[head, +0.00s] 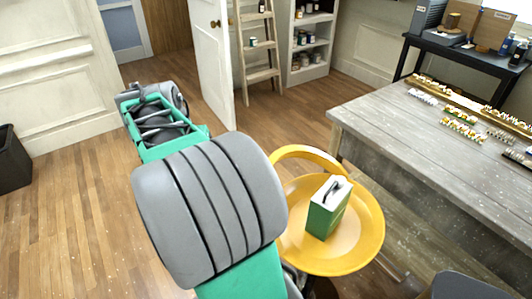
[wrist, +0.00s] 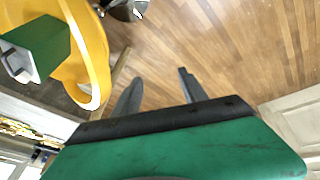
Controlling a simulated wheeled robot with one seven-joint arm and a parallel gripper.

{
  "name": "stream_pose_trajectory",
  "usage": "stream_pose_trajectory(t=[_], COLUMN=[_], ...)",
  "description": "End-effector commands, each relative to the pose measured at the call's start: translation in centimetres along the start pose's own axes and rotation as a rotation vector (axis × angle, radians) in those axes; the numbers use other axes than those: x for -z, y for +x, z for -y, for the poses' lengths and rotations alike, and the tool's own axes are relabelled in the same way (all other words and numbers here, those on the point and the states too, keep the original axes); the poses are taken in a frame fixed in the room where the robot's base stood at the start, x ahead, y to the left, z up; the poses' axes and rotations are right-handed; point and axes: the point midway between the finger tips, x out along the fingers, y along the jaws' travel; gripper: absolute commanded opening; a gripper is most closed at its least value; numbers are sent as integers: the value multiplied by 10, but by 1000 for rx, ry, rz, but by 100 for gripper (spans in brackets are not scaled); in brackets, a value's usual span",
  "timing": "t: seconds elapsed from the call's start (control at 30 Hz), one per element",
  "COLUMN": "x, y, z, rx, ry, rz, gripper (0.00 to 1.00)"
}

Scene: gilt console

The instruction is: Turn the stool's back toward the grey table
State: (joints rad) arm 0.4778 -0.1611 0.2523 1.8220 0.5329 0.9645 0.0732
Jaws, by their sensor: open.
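The yellow stool (head: 352,252) has a round dished seat and a curved, hoop-like back (head: 306,153). The back rises at the seat's far left side, and the grey table (head: 400,140) is to the right. A green box with a white top and dark handle (head: 329,208) stands on the seat. In the wrist view the stool (wrist: 92,60) and green box (wrist: 40,48) are at the upper left. My gripper (wrist: 160,86) is open and empty, its fingers over bare floor beside the stool. I cannot make out its fingertips in the head view, where my arm covers the stool's left side.
Rows of small items (head: 462,128) lie on the grey table. A dark side table (head: 465,60) stands behind it. A wooden ladder (head: 262,75), shelf (head: 308,48) and open white door (head: 212,60) are at the back. A black bin (head: 12,160) stands far left. The left floor is clear.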

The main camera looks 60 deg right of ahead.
Motion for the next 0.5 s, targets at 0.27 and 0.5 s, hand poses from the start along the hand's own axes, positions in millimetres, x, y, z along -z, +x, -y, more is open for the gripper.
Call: stream_pose_trajectory(t=[0.27,0.5], x=[77,72], y=[61,95], z=[-166,-182], rx=[-284,-296], ry=[630,656], rz=[57,59], gripper=[50,50])
